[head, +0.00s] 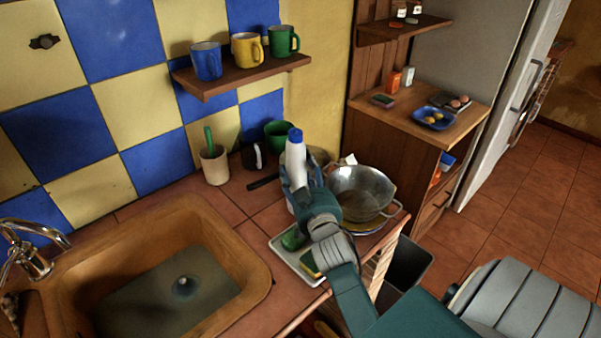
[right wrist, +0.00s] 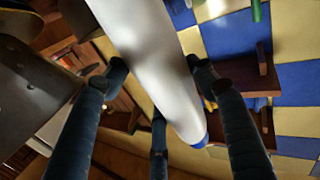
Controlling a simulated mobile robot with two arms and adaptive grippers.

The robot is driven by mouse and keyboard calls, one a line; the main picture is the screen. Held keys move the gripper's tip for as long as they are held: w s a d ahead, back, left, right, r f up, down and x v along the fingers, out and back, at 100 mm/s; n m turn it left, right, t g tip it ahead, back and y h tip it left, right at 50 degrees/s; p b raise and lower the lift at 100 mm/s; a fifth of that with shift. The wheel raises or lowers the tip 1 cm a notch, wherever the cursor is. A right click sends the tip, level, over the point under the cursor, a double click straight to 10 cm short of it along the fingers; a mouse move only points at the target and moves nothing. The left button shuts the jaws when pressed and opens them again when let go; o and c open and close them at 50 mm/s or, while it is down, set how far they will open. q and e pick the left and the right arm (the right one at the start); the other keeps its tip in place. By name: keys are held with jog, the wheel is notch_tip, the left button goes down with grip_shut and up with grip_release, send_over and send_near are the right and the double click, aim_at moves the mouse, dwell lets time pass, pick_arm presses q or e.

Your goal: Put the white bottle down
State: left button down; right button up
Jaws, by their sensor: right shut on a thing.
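The white bottle (head: 296,160) with a blue cap stands roughly upright in the head view, above the tiled counter right of the sink. My right gripper (head: 298,190) is shut around its lower part. Whether its base touches the counter is hidden behind the gripper and arm. In the right wrist view the white bottle (right wrist: 148,60) runs between the dark fingers of my right gripper (right wrist: 160,95), its blue cap at the lower right. My left gripper is not in view.
A metal colander (head: 362,193) stands close right of the bottle. A white tray (head: 287,254) with a green item and a sponge lies in front. A utensil cup (head: 214,165) and green bowl (head: 279,133) stand behind. The sink (head: 170,270) is at left; bare tiles (head: 243,205) lie between.

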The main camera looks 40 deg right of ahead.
jog(key=shift+f, duration=0.4)
jog(key=o, duration=1.3)
jog(key=shift+f, duration=0.1)
jog(key=shift+c, duration=0.2)
